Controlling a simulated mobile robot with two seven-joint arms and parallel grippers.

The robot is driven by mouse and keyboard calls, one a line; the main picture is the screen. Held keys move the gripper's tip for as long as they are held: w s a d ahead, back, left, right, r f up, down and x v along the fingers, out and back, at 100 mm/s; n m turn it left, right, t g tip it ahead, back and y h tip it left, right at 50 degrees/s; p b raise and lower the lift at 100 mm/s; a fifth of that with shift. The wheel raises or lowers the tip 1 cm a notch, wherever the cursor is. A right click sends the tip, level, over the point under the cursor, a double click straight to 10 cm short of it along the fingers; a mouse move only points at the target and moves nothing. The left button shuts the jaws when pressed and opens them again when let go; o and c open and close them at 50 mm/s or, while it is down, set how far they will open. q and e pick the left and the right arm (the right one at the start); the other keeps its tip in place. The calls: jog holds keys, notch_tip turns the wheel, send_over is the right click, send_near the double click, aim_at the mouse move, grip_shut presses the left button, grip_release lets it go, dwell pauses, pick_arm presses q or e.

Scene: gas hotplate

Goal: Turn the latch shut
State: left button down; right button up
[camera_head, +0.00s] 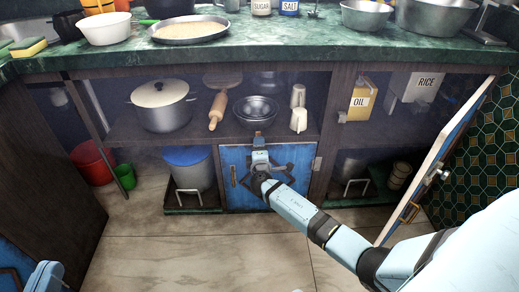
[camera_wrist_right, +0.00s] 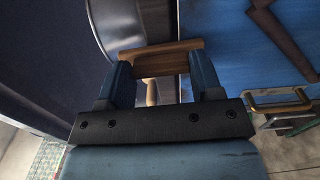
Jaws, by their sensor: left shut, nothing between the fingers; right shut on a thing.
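The latch (camera_head: 258,136) is a small brown wooden piece at the top edge of a low blue cabinet door (camera_head: 231,160). The door is closed, or nearly so, in its frame. My right gripper (camera_head: 260,157) is at the latch, in front of the door's upper part. In the right wrist view, the wooden latch (camera_wrist_right: 166,58) lies across the tips of my right gripper (camera_wrist_right: 163,78), which is shut on it. My left gripper (camera_head: 46,276) is partly visible at the lower left corner, shut and empty, far from the latch.
A hinged door (camera_head: 440,160) stands open at the right, beside my right arm. A dark door (camera_head: 45,160) stands open at the left. The shelf above holds a pot (camera_head: 163,112), rolling pin (camera_head: 217,110) and bowls (camera_head: 256,110). The tiled floor (camera_head: 180,255) in front is clear.

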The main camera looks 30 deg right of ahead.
pick_arm(q)
jog(key=shift+w+d, duration=0.1)
pick_arm(e)
jog(key=shift+m, duration=0.3)
pick_arm(q)
jog(key=shift+f, duration=0.1)
pick_arm(e)
jog(key=o, duration=0.9)
pick_arm(q)
jog(key=n+p, duration=0.1)
jog(key=s+g+p, duration=0.1)
jog(key=shift+s+d+f+n+y+p, duration=0.1)
jog(key=shift+d+f+n+y+p, duration=0.05)
jog(key=shift+d+n+y+p, duration=0.2)
pick_arm(e)
jog(key=v, duration=0.7)
jog(key=shift+s+a, duration=0.2)
jog(key=shift+s, duration=0.05)
